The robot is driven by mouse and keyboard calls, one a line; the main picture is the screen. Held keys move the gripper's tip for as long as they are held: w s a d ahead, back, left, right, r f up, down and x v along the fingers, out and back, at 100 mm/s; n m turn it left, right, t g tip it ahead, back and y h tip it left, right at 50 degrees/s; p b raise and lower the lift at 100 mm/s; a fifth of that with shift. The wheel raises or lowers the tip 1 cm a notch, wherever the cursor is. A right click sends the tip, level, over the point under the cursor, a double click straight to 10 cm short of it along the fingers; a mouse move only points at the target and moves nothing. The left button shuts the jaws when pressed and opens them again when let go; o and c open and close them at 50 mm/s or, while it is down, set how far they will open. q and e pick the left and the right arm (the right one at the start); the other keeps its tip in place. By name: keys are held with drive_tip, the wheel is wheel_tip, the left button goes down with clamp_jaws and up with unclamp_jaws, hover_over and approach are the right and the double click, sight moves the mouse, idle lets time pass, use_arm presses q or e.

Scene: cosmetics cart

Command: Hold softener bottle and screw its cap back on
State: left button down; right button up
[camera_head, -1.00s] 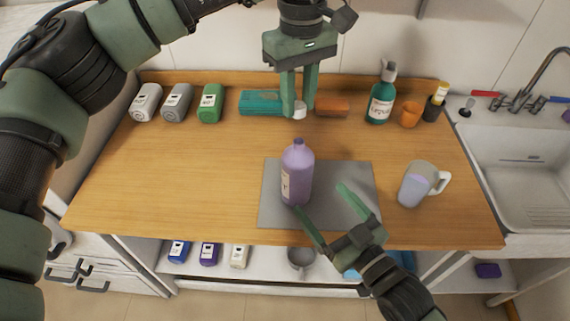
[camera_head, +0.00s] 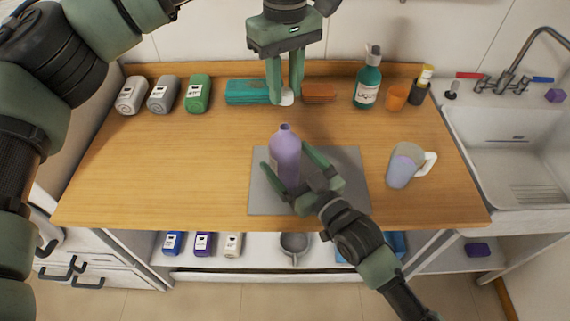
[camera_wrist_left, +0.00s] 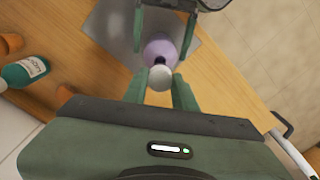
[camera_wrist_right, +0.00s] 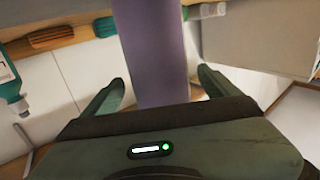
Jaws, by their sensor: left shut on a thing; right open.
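The purple softener bottle (camera_head: 285,152) stands upright and uncapped on the grey mat (camera_head: 350,185). My right gripper (camera_head: 284,156) is open, with its fingers on either side of the bottle body. In the right wrist view the bottle (camera_wrist_right: 158,50) stands between the fingers, with a gap visible on each side. My left gripper (camera_head: 285,98) is shut on the white cap (camera_head: 286,99), held behind and above the bottle. In the left wrist view the cap (camera_wrist_left: 160,77) shows between the fingertips, with the bottle (camera_wrist_left: 160,48) beyond it.
A measuring jug (camera_head: 405,165) with purple liquid stands right of the mat. A green pump bottle (camera_head: 368,80), an orange cup (camera_head: 397,96), and teal and orange brushes (camera_head: 320,93) line the back.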

drive_tip(key=shift+x, duration=1.05)
clamp_jaws()
use_arm(q)
hover_over(285, 127)
drive_tip(key=shift+f, duration=2.5)
drive_tip(key=shift+f, duration=0.85)
drive_tip(key=shift+f, duration=0.6)
